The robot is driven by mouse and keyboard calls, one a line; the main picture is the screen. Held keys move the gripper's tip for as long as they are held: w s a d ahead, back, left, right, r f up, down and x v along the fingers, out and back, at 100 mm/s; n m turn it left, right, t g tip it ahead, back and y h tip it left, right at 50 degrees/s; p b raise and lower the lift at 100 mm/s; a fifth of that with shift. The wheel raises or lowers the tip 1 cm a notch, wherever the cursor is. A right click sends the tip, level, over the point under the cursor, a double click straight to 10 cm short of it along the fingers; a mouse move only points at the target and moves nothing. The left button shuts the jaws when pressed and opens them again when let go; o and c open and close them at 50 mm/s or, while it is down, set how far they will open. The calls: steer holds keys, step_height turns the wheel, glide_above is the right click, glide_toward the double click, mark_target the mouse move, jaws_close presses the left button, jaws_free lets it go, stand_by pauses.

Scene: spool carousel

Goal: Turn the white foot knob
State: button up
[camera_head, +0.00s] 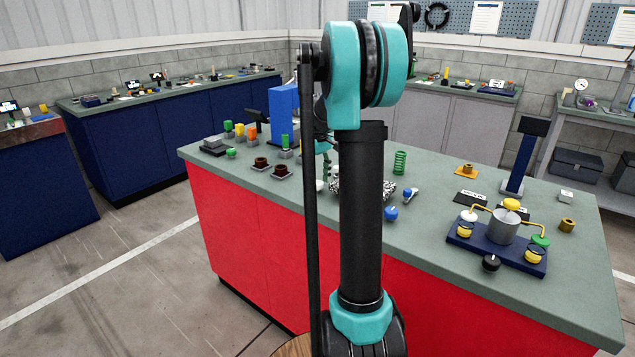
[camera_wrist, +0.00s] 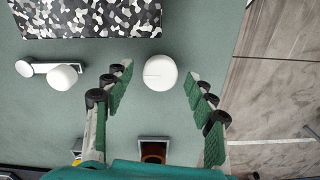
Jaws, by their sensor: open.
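A round white knob (camera_wrist: 160,73) with a faint line across its face shows in the wrist view, midway between my fingertips. My gripper (camera_wrist: 158,80) is open, with one green-padded finger on each side of the knob and a gap on both sides. A second white ball (camera_wrist: 62,77) lies to the left, beside a bar-shaped fitting with a small white disc (camera_wrist: 24,68). I cannot tell how high the fingers are above the knob. In the head view a white knob (camera_head: 320,185) shows just left of my arm, which hides much of this area.
A black-and-white speckled block (camera_wrist: 88,18) lies above the knob in the wrist view. A brown cup in a square holder (camera_wrist: 153,151) is below it. The bench edge and floor are to the right. In the head view a blue ball (camera_head: 391,213) sits right of my arm.

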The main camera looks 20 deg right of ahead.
steer(key=shift+f, duration=0.5)
steer(key=c, duration=1.1)
steer(key=shift+c, duration=0.2)
steer(key=shift+m, duration=0.3)
steer(key=m, duration=0.3)
steer(key=shift+m, duration=1.8)
